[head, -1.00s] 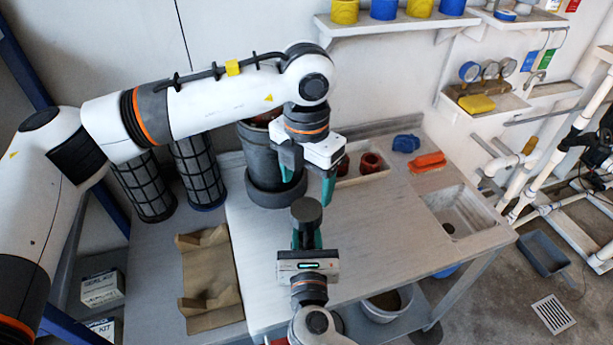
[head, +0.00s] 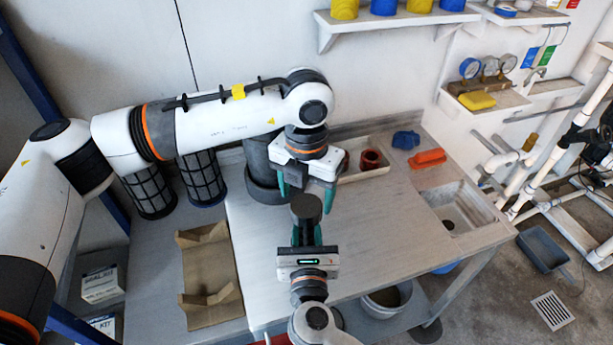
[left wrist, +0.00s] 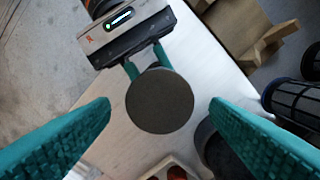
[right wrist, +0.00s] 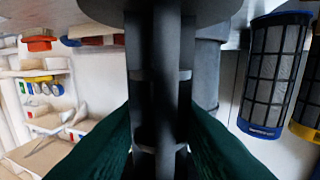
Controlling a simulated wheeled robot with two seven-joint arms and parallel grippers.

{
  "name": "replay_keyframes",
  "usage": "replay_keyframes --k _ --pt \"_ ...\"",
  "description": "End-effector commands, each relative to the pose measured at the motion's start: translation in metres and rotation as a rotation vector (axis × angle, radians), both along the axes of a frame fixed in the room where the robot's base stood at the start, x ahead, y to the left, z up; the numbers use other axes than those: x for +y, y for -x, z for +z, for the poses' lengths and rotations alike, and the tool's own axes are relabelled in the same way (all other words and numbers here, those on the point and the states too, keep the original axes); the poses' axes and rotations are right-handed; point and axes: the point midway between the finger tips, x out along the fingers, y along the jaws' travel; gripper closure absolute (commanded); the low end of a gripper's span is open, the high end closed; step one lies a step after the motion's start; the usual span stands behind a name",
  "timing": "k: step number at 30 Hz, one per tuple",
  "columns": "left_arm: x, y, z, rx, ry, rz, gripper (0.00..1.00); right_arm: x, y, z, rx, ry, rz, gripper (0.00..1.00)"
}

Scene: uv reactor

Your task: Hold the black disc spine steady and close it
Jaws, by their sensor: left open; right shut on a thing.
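The black disc spine (head: 306,207) is upright over the worktop, its round dark end facing up. In the right wrist view its dark ribbed column (right wrist: 160,90) runs vertically between the fingers. My right gripper (head: 307,238) is shut on it below the disc. My left gripper (head: 306,190) is open above, pointing down, one finger on each side of the disc. The left wrist view shows the round disc end (left wrist: 160,100) centred between the spread fingers, with no clear contact. How far the spine stands open cannot be told.
A dark grey cylinder vessel (head: 262,170) stands just behind my left gripper. Black mesh filter cartridges (head: 199,178) stand to its left. A tan cradle (head: 209,270) lies at left. A tray with red parts (head: 371,160), an orange item (head: 428,158) and a sink (head: 455,212) are right. The middle worktop is clear.

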Motion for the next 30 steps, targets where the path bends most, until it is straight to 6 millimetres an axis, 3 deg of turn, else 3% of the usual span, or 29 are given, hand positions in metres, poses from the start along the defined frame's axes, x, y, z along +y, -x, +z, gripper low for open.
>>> replay_keyframes --k 7,19,27,30 --pt "0.0 0.0 -0.031 0.001 0.0 0.0 0.29 0.0 0.0 0.0 0.0 0.0 0.0 1.0" --pt "0.0 0.0 -0.037 0.0 0.0 0.0 0.29 0.0 0.0 0.0 0.0 0.0 0.0 1.0" --pt "0.0 0.0 -0.037 -0.001 0.0 0.0 0.73 0.0 0.0 0.0 0.0 0.0 0.0 1.0" --pt "0.0 0.0 -0.037 -0.001 0.0 -0.012 0.75 0.0 0.0 0.0 0.0 0.0 0.0 1.0"
